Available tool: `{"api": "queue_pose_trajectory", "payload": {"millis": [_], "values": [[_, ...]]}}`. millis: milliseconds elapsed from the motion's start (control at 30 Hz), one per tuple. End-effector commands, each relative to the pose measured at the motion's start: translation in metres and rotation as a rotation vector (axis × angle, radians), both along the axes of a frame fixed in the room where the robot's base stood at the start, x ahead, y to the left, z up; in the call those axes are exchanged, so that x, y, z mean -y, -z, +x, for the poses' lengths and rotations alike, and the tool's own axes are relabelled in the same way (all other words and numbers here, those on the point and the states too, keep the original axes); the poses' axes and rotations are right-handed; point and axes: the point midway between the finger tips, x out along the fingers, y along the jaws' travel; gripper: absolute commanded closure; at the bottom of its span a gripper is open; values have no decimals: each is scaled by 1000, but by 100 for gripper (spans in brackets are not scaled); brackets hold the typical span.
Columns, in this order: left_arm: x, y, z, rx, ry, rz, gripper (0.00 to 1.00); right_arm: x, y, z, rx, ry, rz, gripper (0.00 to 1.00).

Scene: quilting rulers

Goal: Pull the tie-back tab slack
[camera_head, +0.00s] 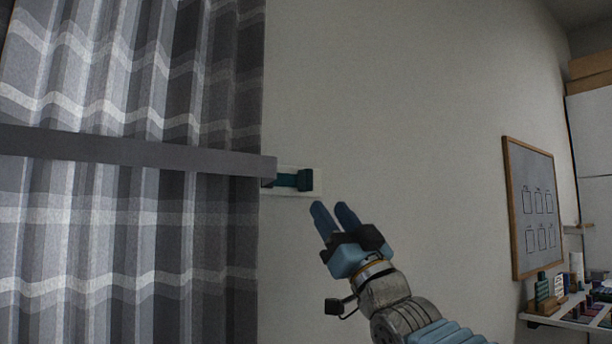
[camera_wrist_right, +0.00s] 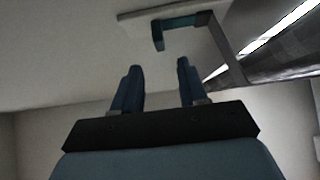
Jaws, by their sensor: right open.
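The teal tie-back tab (camera_head: 305,180) sticks out from a pale wall plate (camera_head: 312,194) at the right end of the grey tie-back band (camera_head: 130,148). The band runs across the grey striped curtain (camera_head: 120,240). In the right wrist view the tab (camera_wrist_right: 158,38) shows beyond the fingers, with the band (camera_wrist_right: 228,50) to its right. My right gripper (camera_head: 334,208) is below and to the right of the tab, apart from it. Its blue fingers (camera_wrist_right: 157,75) are open with nothing between them. My left gripper is not in view.
The wall (camera_head: 400,100) around the tab is bare. A wood-framed board (camera_head: 530,207) hangs at the right. A shelf (camera_head: 565,325) with several small items stands at the lower right, well away from the tab.

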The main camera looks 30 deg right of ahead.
Motion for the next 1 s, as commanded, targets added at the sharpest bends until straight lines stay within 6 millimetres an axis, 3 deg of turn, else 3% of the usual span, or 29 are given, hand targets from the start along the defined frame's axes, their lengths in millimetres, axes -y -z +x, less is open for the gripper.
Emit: {"api": "queue_pose_trajectory", "payload": {"millis": [100, 400, 833, 867, 1000], "values": [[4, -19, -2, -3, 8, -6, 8, -1, -26, 22, -1, -1, 3, 57], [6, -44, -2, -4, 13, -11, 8, -5, -64, 62, -2, -2, 3, 57], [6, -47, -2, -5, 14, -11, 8, -5, -70, 71, -2, -1, 2, 57], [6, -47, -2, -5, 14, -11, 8, -5, -70, 71, -2, -1, 2, 59], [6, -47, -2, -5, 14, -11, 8, -5, -70, 71, -2, -1, 2, 80]]}}
